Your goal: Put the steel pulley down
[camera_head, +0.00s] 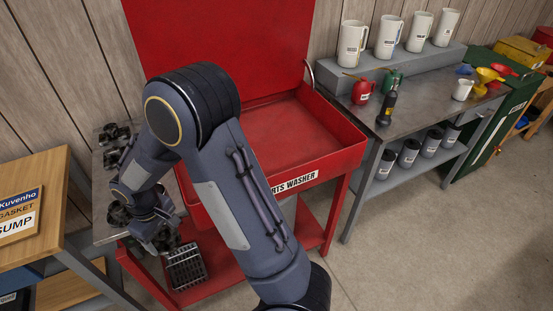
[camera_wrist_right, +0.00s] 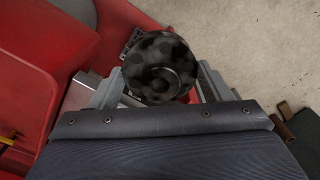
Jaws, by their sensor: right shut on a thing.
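In the right wrist view, the steel pulley (camera_wrist_right: 160,68) is a dark, round part with blotchy grey and black patches. My right gripper (camera_wrist_right: 160,88) has one finger on each side of it and is shut on it. In the head view, my right gripper (camera_head: 155,236) is low at the left, beside the red parts washer and above a black wire basket (camera_head: 187,268). The pulley is hard to make out there among dark shapes. What lies directly under the pulley is hidden. My left gripper is not in view.
The red parts washer (camera_head: 345,133) has an empty basin and a lower shelf. A grey bench (camera_head: 104,232) behind my arm carries several dark parts. A wooden table (camera_head: 60,200) with a gasket sump sign stands at left. A steel bench (camera_head: 425,100) with jugs stands at right.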

